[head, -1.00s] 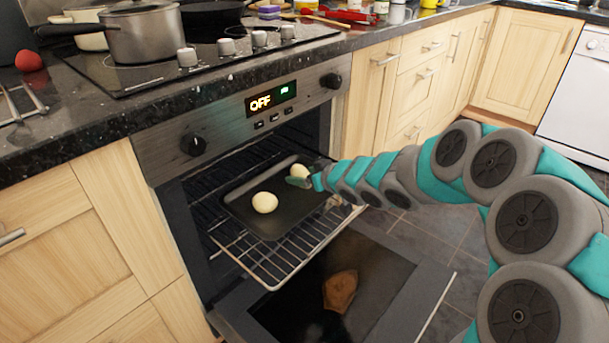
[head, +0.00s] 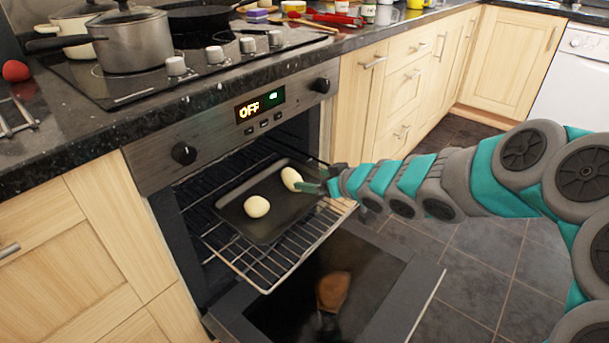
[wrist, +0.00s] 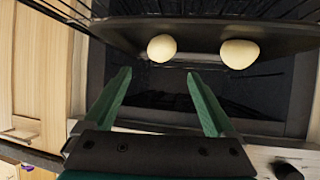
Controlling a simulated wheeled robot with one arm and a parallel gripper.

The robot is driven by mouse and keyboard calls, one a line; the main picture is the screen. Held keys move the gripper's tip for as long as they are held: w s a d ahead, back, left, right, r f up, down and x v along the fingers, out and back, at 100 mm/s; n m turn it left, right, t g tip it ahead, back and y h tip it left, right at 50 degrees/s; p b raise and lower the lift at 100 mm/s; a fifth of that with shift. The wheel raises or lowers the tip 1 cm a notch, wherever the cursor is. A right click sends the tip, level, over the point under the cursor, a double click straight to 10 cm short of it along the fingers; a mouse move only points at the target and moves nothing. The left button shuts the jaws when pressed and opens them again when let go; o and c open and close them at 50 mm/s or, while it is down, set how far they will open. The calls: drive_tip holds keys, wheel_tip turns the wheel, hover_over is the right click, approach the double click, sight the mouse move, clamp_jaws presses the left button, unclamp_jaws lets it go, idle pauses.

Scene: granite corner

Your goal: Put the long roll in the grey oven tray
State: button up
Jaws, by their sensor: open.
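Two pale rolls lie on the dark grey oven tray (head: 272,228). The far right one (head: 291,179) looks longer in the head view; the near left one (head: 257,206) looks rounder. My gripper (head: 312,188) is beside the far roll, at the tray's right edge. In the wrist view its two fingers (wrist: 158,82) are apart with nothing between them. Both rolls show beyond the fingertips, one at left (wrist: 162,48) and one at right (wrist: 240,53). I cannot tell there which is the longer.
The tray stands on a pulled-out wire rack (head: 262,268). The oven door (head: 395,292) is folded down below it, with a brown patch on its glass, perhaps a reflection. Pots (head: 130,42) stand on the hob above. The floor (head: 480,265) at right is clear.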

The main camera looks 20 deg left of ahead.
drive_tip(key=shift+v, duration=1.3)
